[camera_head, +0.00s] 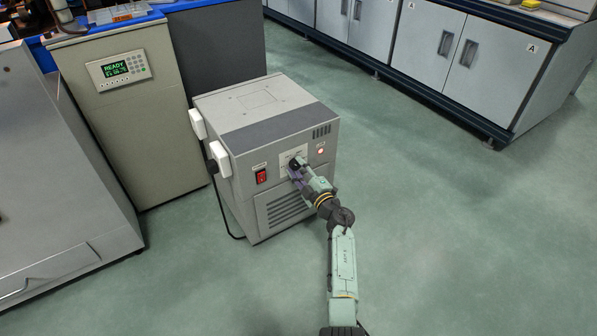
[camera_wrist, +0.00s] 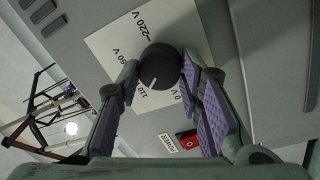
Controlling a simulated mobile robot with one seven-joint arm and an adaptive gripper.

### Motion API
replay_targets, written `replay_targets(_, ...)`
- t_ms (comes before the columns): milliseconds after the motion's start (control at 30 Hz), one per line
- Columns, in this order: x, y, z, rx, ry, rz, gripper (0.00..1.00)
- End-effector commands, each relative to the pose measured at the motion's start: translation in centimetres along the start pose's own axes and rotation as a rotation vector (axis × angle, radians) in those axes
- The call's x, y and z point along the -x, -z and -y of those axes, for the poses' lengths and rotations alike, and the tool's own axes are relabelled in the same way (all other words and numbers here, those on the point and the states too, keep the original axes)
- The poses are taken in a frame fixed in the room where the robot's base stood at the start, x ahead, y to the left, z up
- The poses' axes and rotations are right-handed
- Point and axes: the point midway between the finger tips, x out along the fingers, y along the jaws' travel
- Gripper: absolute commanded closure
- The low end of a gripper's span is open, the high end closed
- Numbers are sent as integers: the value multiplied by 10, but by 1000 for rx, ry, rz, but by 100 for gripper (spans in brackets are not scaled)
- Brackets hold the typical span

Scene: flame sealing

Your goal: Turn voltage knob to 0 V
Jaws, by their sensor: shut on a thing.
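The round black voltage knob (camera_wrist: 160,67) sits on a white dial plate (camera_wrist: 112,38) on the front of a grey unit. Printed voltage marks ring the knob, with "220 V" at one end and "0 V" at the other. A short white pointer line on the knob points down in the wrist view, between the "0 V" mark and the neighbouring mark. My gripper (camera_wrist: 160,72) is shut on the knob, one purple-padded finger on each side. In the head view my gripper (camera_head: 297,166) reaches the panel and largely hides the knob.
A red power switch (camera_head: 261,176) is left of the dial, with a lit red lamp (camera_head: 320,151) to the right. Vents lie below. A grey cabinet with a green "READY" display (camera_head: 123,69) stands at left. The floor (camera_head: 440,230) to the right is clear.

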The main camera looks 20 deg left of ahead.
Motion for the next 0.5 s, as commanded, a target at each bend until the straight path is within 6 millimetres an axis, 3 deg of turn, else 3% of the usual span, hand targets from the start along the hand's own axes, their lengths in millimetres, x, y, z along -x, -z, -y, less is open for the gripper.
replay_targets(500,0,-4,3,489,2,-41,94)
